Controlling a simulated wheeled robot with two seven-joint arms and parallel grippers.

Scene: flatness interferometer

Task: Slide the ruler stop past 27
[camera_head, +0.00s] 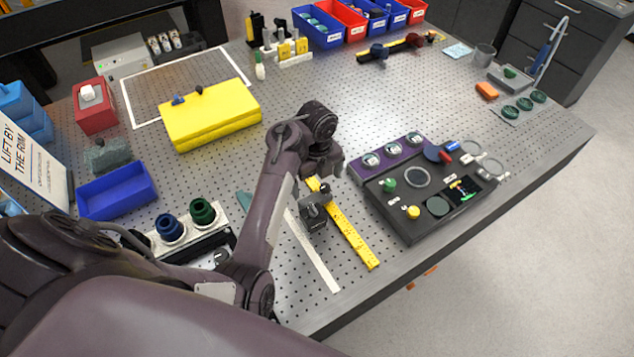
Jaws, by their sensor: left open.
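A yellow ruler (352,233) lies on the perforated table, running from under my left gripper toward the table's front edge. A dark grey block with a round knob, seemingly the ruler stop (314,214), sits at the ruler's left side near its upper part. My left gripper (328,172) is open, just above and beyond the stop, over the far end of the ruler. My arm hides some of the table to the left. The ruler's numbers are too small to read. My right gripper is not in view.
A white strip (318,262) lies left of the ruler. A dark control panel (408,222) with knobs stands to the right. A yellow case (210,115) and a blue tray (117,191) lie to the left. The table's middle back is fairly clear.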

